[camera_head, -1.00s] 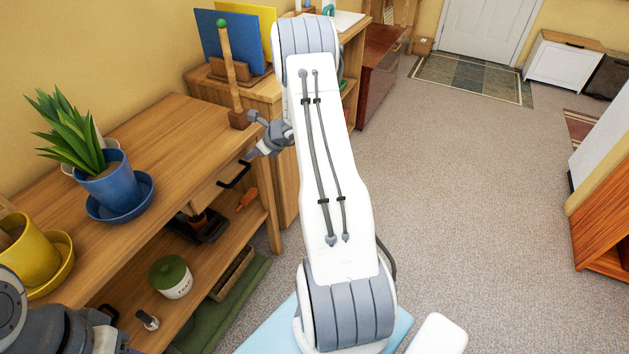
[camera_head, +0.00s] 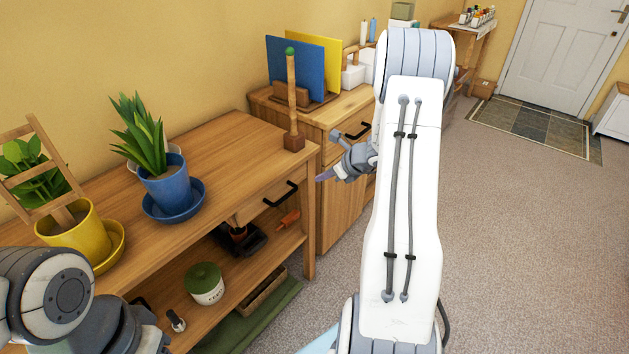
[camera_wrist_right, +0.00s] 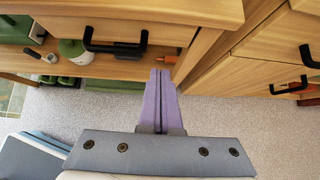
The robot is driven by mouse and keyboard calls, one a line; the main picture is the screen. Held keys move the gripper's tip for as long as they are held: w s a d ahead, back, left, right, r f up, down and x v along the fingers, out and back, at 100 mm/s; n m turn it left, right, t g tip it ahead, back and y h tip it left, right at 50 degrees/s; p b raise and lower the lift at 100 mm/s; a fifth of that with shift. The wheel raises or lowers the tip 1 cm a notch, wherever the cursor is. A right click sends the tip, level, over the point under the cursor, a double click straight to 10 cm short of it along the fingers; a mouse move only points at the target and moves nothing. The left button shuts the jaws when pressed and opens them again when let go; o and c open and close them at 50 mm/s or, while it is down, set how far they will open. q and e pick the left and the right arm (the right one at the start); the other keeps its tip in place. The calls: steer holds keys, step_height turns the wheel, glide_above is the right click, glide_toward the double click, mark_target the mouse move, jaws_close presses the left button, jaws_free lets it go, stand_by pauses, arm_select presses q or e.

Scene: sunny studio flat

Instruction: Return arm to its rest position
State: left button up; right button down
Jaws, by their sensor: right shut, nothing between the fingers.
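My right arm stands large across the middle right of the head view, raised and bent. Its gripper (camera_head: 326,175) hangs in front of the wooden bench's right end, near the drawer handle. In the right wrist view the purple fingers (camera_wrist_right: 159,95) are together with nothing between them, above the carpet and in front of the gap between bench and cabinet. My left arm shows only in part at the lower left of the head view; its fingertips are not in view.
The wooden bench (camera_head: 222,150) holds a blue pot (camera_head: 168,187), a yellow pot (camera_head: 70,226) and a wooden post (camera_head: 292,95). A lidded white jar (camera_head: 206,290) is on the lower shelf. A cabinet (camera_head: 338,215) stands beyond. Carpet at right is clear.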

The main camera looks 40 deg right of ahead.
steer(key=s+a+r+n+g+y, duration=0.1)
steer(key=s+a+r+n+g, duration=0.15)
steer(key=a+n, duration=0.55)
steer(key=s+a+r+n+g+y, duration=0.15)
steer(key=s+a+r+n, duration=0.3)
steer(key=a, duration=0.85)
steer(key=s+a+r+n+g+y, duration=0.1)
steer(key=s+a+r+n+g, duration=0.1)
steer(key=a+n, duration=0.65)
steer(key=s+a+r+n+g+h, duration=0.15)
steer(key=s+a+n, duration=0.25)
steer(key=s+n, duration=0.65)
steer(key=s+a+r+n+g+h, duration=0.1)
steer(key=s+a+n+h, duration=0.3)
steer(key=s+n, duration=0.6)
step_height(320, 180, up, 14)
steer(key=m+p, duration=0.1)
steer(key=p, duration=1.2)
steer(key=shift+s+a+f+y+p, duration=0.25)
steer(key=shift+s+a+y+p, duration=0.05)
steer(key=shift+s+a+p, duration=0.1)
